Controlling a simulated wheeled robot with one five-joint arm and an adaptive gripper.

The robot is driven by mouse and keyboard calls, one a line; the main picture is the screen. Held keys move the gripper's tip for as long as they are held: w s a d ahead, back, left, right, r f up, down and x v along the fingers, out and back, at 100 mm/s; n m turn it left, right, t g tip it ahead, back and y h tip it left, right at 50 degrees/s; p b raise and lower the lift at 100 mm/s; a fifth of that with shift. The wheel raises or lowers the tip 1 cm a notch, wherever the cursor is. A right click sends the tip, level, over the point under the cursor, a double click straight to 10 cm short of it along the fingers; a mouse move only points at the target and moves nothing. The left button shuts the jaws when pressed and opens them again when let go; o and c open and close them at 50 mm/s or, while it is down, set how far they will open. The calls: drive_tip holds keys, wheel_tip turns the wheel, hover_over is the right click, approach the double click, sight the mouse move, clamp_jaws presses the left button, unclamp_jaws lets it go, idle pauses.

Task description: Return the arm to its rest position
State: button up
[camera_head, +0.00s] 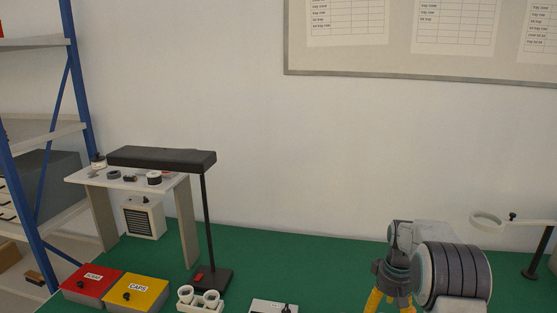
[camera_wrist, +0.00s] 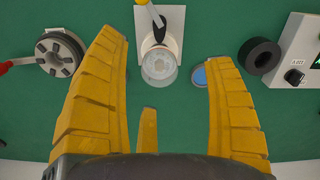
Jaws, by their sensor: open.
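My arm (camera_head: 440,275) stands at the right of the green bench in the head view, bent, with its wrist low. My gripper (camera_wrist: 166,55) has yellow ribbed fingers, spread apart and pointing down at the bench. Part of the fingers also shows at the bottom edge of the head view (camera_head: 388,301). In the wrist view a clear round glass piece (camera_wrist: 158,68) shows in the gap between the fingers, by a white plate (camera_wrist: 173,20). Neither finger appears to touch it. A third yellow finger part (camera_wrist: 147,130) shows lower down.
A spool-like wheel (camera_wrist: 60,52), blue disc (camera_wrist: 200,77), black ring (camera_wrist: 260,55) and knobbed box (camera_wrist: 303,48) lie around my gripper. A magnifier lamp (camera_head: 488,221) stands right of my arm. A black lamp (camera_head: 160,157), red bin (camera_head: 88,292) and yellow bin (camera_head: 136,299) stand left.

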drive_tip(key=s+a+r+m, duration=0.1)
drive_tip(key=s+a+r, duration=0.2)
drive_tip(key=s, duration=0.6)
drive_tip(key=s+a+r, duration=0.3)
drive_tip(key=s, duration=0.7)
drive_tip(key=s+a+r+m, duration=0.1)
drive_tip(key=s+a+r, duration=0.2)
drive_tip(key=s, duration=0.6)
wheel_tip(320, 180, up, 6)
drive_tip(key=s+a+n+t, duration=0.1)
drive_tip(key=s+a+t, duration=0.1)
drive_tip(key=t, duration=0.2)
drive_tip(key=shift+s+t, duration=0.3)
drive_tip(key=shift+s, duration=0.05)
